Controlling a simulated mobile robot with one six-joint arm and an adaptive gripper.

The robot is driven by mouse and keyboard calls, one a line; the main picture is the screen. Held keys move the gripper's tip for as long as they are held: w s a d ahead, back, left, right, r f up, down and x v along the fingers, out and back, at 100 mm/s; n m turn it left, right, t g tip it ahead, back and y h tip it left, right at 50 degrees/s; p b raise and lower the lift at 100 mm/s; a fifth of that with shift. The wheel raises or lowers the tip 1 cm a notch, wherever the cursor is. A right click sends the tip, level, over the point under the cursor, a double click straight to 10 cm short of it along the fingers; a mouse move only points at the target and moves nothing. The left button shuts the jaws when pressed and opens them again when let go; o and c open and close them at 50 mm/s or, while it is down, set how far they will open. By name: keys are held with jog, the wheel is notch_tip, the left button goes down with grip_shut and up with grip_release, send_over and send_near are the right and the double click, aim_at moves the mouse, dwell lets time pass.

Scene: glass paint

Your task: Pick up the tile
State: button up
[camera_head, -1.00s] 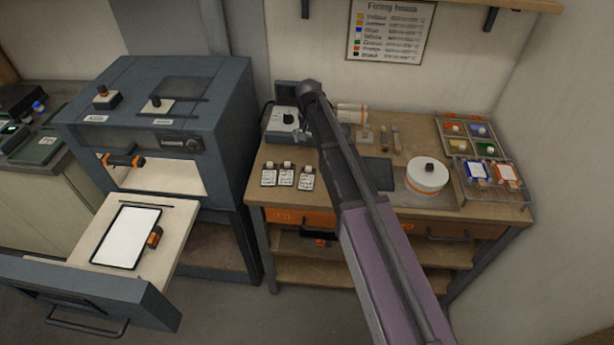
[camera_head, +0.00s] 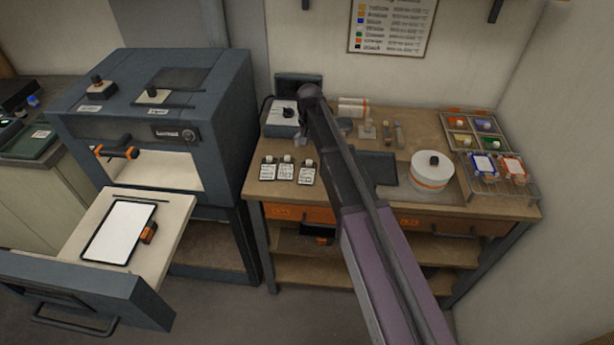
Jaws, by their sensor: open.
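A white, dark-edged panel (camera_head: 119,232) lies flat on the pulled-out tray of the kiln-like cabinet at left. On a wire rack at the bench's right are a blue-framed white tile (camera_head: 485,165) and an orange-red-framed white tile (camera_head: 513,167). I cannot tell which of these is the tile meant. My gripper (camera_head: 301,140) is small and partly hidden at the end of my arm, over the back left of the bench by a grey box. It is open, with nothing seen in it, and far from both the panel and the rack tiles.
The bench (camera_head: 340,190) holds several white-labelled tags (camera_head: 286,172), a dark flat plate (camera_head: 377,168), a round white container (camera_head: 431,172) and a paint tray (camera_head: 474,130). The grey box (camera_head: 282,118) stands behind my gripper. The open drawer (camera_head: 85,290) juts out at lower left.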

aim_at(309, 163)
jog(key=shift+f+b, duration=1.4)
jog(key=shift+f, duration=0.3)
jog(key=shift+f, duration=0.1)
jog(key=shift+a+f+b, duration=0.1)
jog(key=shift+f+b, duration=2.4)
jog(key=shift+b, duration=0.1)
grip_shut()
